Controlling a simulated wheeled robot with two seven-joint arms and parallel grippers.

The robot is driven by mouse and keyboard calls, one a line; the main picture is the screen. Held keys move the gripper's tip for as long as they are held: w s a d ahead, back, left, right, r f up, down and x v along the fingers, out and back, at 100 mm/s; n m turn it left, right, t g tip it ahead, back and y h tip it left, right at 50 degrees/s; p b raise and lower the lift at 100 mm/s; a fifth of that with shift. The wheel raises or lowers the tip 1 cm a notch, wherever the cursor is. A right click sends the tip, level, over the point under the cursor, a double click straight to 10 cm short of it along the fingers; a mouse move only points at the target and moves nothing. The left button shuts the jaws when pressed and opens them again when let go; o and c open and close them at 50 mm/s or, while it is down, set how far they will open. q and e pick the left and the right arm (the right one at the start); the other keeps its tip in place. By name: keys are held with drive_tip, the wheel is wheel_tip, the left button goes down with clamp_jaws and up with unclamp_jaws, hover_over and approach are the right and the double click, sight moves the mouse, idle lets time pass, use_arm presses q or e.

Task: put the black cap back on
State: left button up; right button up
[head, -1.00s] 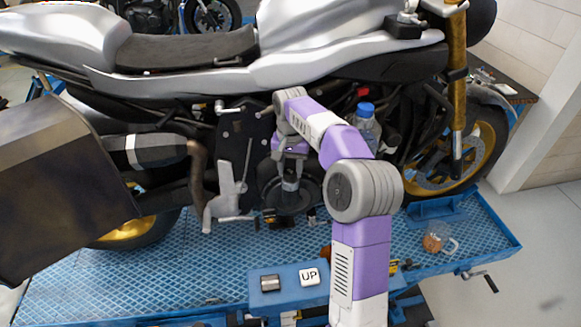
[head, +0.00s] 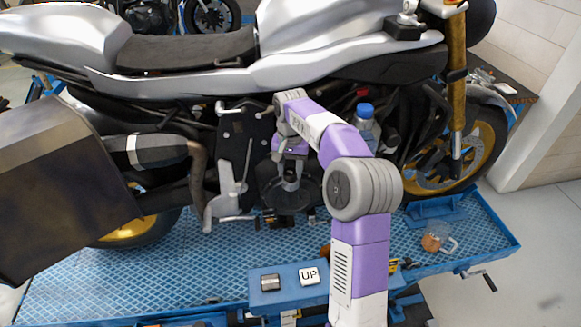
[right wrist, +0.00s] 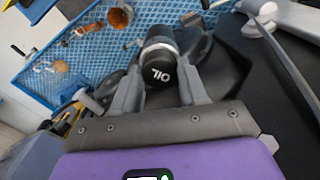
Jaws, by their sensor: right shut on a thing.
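The black cap (right wrist: 160,73), marked OIL, sits between the two fingers of my right gripper (right wrist: 157,92) in the right wrist view. The fingers are shut on its sides, and a silvery band shows beyond the black face. In the head view my right gripper (head: 289,166) points down beside the motorcycle's engine, just above a round dark engine cover (head: 297,196). The cap is small and dark there, and I cannot tell whether it touches the filler opening. My left gripper is not in view.
The silver motorcycle (head: 330,65) stands on a blue lift platform (head: 200,265). A blue-capped bottle (head: 366,125) stands near the engine, right of my gripper. A clear jug with brown contents (head: 436,240) stands at the right of the platform. An UP button (head: 309,276) is in front.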

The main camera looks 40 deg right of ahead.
sight(291, 172)
drive_tip(key=shift+f, duration=0.1)
idle(0.3)
drive_tip(key=o, duration=1.5)
drive_tip(key=shift+o, duration=0.2)
drive_tip(key=shift+r+p, duration=2.1)
drive_tip(key=shift+r, duration=1.4)
